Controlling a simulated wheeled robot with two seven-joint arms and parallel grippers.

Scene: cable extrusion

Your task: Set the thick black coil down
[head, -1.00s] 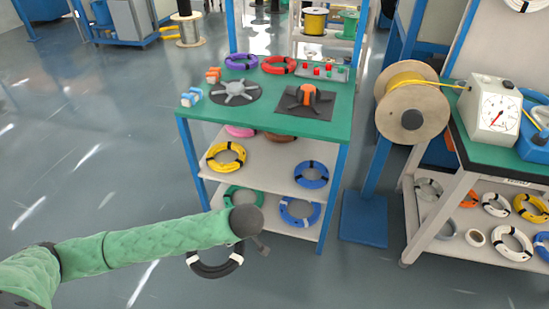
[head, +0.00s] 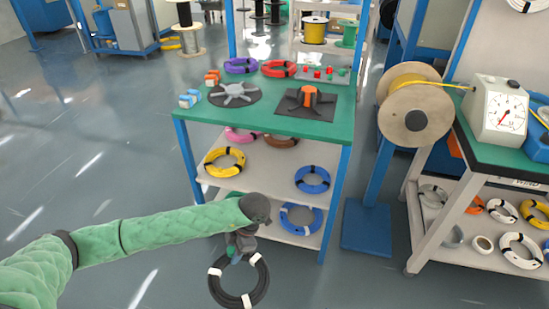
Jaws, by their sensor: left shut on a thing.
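The thick black coil (head: 264,284) with white ties hangs below my left gripper (head: 236,256) in the head view. My left gripper is shut on the top of the coil, in front of the shelf cart's lower left side. The coil looks clear of the shelves, with the floor behind it. My left arm hides part of the lower shelf and the green coil there. My right gripper is not in view.
The green-topped cart (head: 300,122) holds a purple coil (head: 241,65), a red coil (head: 279,68) and fixtures. Its middle shelf holds a yellow coil (head: 209,168) and a blue coil (head: 312,190). A blue post base (head: 366,228) stands to the right.

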